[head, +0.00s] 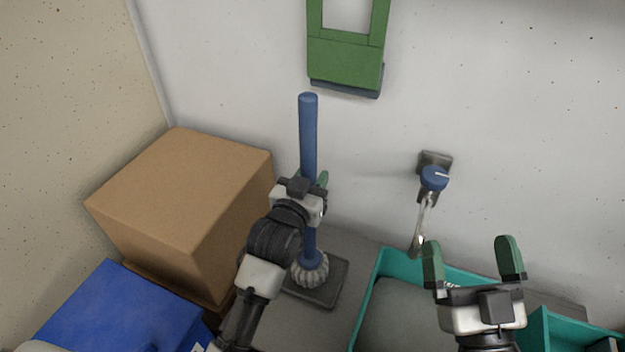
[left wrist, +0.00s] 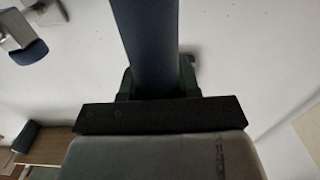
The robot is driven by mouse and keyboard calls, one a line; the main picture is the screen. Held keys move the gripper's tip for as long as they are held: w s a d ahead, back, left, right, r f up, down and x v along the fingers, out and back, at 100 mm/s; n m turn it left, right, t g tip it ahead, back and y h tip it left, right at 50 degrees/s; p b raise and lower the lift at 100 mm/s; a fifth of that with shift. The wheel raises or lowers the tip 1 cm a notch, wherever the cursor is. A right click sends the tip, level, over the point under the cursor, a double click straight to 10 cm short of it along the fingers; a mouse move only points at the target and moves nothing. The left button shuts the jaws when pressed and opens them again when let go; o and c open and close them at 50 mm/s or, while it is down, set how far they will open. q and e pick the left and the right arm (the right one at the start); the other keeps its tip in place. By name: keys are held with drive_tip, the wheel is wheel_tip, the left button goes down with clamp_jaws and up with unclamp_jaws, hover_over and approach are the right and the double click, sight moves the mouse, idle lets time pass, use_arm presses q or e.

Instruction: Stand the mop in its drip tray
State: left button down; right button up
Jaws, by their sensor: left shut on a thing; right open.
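The mop has a blue handle (head: 308,130) and a pale stringy head (head: 309,270). It stands upright in the head view, with its head over the dark flat drip tray (head: 331,284). I cannot tell whether the mop head touches the tray. My left gripper (head: 312,184) is shut on the handle around its middle. In the left wrist view the handle (left wrist: 147,45) runs up between the fingers. My right gripper (head: 474,262) is open and empty, above the teal bin at the lower right.
A cardboard box (head: 180,195) and a blue box (head: 115,310) stand at the left. A teal bin (head: 372,290) is right of the tray. A tap with a blue knob (head: 433,179) and a green wall fixture (head: 345,62) are on the white wall.

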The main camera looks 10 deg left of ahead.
use_arm(q)
drive_tip(key=c, duration=0.8)
unclamp_jaws()
drive_tip(key=shift+f, duration=0.1)
drive_tip(key=shift+r, duration=0.2)
drive_tip(key=s+a+p, duration=0.1)
drive_tip(key=s, duration=0.5)
drive_tip(key=s+a+g+p, duration=0.1)
drive_tip(key=s+a, duration=0.1)
drive_tip(key=s, duration=0.3)
drive_tip(key=s+a+g, duration=0.1)
drive_tip(key=s+a, duration=0.1)
drive_tip(key=s, duration=0.4)
drive_tip(key=shift+s+a+r+p, duration=0.1)
drive_tip(key=shift+s+r+p, duration=0.05)
drive_tip(key=shift+s+p, duration=0.2)
use_arm(e)
wheel_tip(320, 180, down, 8)
drive_tip(key=d+g+h, duration=0.1)
drive_tip(key=g+h, duration=0.1)
drive_tip(key=g, duration=0.5)
drive_tip(key=shift+w+d, duration=0.15)
drive_tip(key=shift+d, duration=0.05)
